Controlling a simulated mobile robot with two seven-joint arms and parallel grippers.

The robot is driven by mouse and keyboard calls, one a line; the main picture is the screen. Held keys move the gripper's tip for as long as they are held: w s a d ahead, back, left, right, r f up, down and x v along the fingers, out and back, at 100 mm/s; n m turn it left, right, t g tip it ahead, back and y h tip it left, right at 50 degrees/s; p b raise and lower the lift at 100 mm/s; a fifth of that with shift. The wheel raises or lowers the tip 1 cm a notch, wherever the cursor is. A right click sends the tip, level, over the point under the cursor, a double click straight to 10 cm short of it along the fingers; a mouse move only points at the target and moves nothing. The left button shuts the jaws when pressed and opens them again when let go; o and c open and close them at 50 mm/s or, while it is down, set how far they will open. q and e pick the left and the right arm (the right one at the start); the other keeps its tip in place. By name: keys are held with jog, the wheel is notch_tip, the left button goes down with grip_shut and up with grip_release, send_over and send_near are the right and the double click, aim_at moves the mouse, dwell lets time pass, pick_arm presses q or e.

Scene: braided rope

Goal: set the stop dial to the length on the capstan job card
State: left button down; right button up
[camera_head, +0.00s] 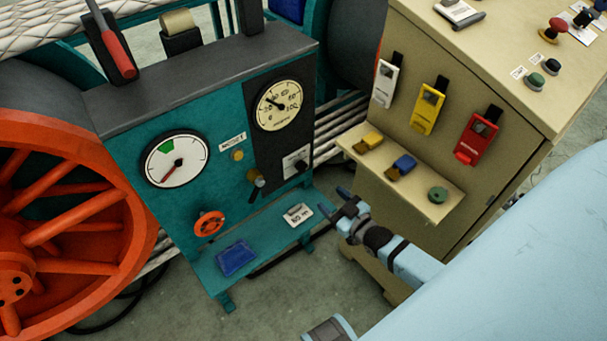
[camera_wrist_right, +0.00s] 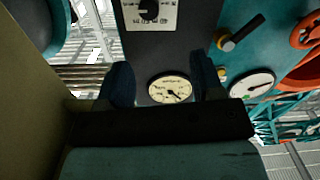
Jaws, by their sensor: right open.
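The stop dial appears to be the dark knob on a white scale plate (camera_head: 296,162) at the right of the teal capstan panel. It also shows at the top of the right wrist view (camera_wrist_right: 150,12), its setting too small to read surely. The job card (camera_head: 299,214) lies on the teal shelf below; its length looks like 60 or 80 m. My right gripper (camera_head: 348,200) is open and empty, in front of the panel, right of the card and apart from the dial. Its two fingers (camera_wrist_right: 163,75) frame the round cream gauge in the wrist view. My left gripper is not in view.
The panel bears a cream gauge (camera_head: 284,105), a green-sector gauge (camera_head: 177,160), a black lever (camera_head: 257,185) and a red handwheel (camera_head: 209,223). A blue pad (camera_head: 237,258) lies on the shelf. A beige cabinet (camera_head: 430,120) with a protruding ledge (camera_head: 435,208) stands close on the right.

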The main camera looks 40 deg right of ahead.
aim_at(305, 170)
jog(key=shift+t, duration=0.3)
jog(key=w+b, duration=0.1)
jog(key=w, duration=0.3)
jog(key=w+b, duration=0.1)
jog(key=w, duration=0.4)
jog(key=w+f+b, duration=0.1)
jog(key=w, duration=0.4)
jog(key=shift+w+d+f, duration=0.1)
jog(key=shift+w+d, duration=0.1)
jog(key=shift+d, duration=0.05)
jog(key=c, duration=0.9)
